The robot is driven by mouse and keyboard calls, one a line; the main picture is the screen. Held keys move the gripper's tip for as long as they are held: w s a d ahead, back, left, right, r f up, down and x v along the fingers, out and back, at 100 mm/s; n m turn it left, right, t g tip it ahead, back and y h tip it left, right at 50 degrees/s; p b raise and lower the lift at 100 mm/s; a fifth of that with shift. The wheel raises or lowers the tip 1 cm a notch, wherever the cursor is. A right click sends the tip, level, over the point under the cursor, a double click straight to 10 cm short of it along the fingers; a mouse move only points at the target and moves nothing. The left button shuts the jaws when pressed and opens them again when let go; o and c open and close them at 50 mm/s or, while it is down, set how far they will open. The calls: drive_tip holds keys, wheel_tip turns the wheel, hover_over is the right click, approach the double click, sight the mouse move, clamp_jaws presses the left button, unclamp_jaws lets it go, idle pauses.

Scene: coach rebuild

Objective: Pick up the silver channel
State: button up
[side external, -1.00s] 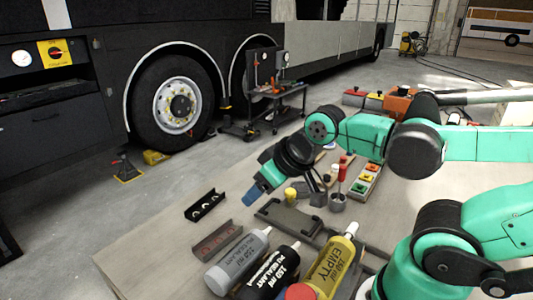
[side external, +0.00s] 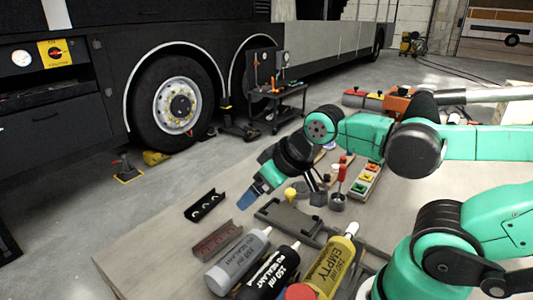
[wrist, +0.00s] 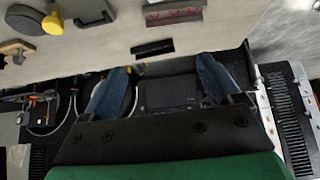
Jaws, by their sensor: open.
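No plainly bright silver channel shows. A grey channel with a reddish inner face and holes (side external: 217,241) lies on the table near its left edge; a reddish holed channel (wrist: 174,14) shows at the top of the wrist view. A black holed channel (side external: 204,205) lies just beyond it, and a dark strip (wrist: 152,48) in the wrist view seems to be this one. My gripper (side external: 248,200) is above the table, to the right of both channels and apart from them. In the wrist view, its blue fingers (wrist: 161,66) are spread with nothing between them.
Grey, black and yellow sealant tubes (side external: 238,260) lie at the front. A grey fixture (side external: 288,220) stands right of my gripper. A yellow-topped item (side external: 291,195), a cup with a red-handled tool (side external: 338,200) and a button box (side external: 367,180) stand farther back. Bare table surrounds the black channel.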

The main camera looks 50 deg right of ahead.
drive_tip(key=w+n, duration=0.1)
drive_tip(key=n, duration=0.1)
drive_tip(key=n+g+y, duration=0.4)
drive_tip(key=n+g, duration=0.2)
drive_tip(key=n, duration=0.8)
approach(218, 241)
drive_tip(key=shift+w+a+f, duration=0.15)
drive_tip(key=shift+w+f, duration=0.1)
drive_tip(key=shift+f, duration=0.2)
drive_tip(key=shift+w+f+n+g+y, duration=0.1)
drive_tip(key=shift+f+n+g+y, duration=0.25)
drive_tip(key=shift+f+n, duration=0.25)
drive_tip(key=shift+x, duration=2.6)
clamp_jaws()
